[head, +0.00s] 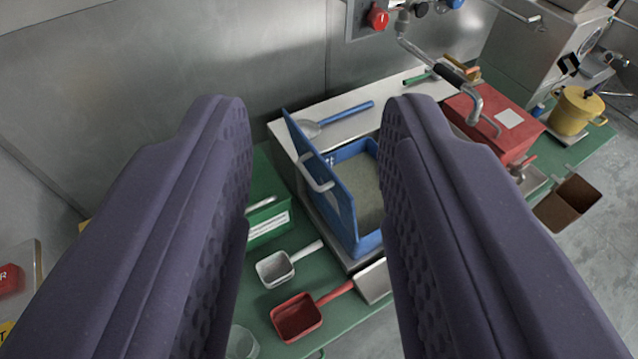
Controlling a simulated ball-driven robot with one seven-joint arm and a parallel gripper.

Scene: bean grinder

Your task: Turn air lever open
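My gripper (315,102) is open and empty, with its two dark purple padded fingers wide apart in the foreground. No part is plainly marked as the air lever, and I cannot tell which it is. A bent metal pipe with a black sleeve (450,76) hangs at the upper right, beyond the right finger. The fingers touch none of these.
Between the fingers is a blue bin (371,243) with its lid (322,183) raised, holding grainy material. A white scoop (274,269) and a red scoop (297,318) lie on the green bench (345,338). A red box (492,125) and yellow pot (574,111) stand right.

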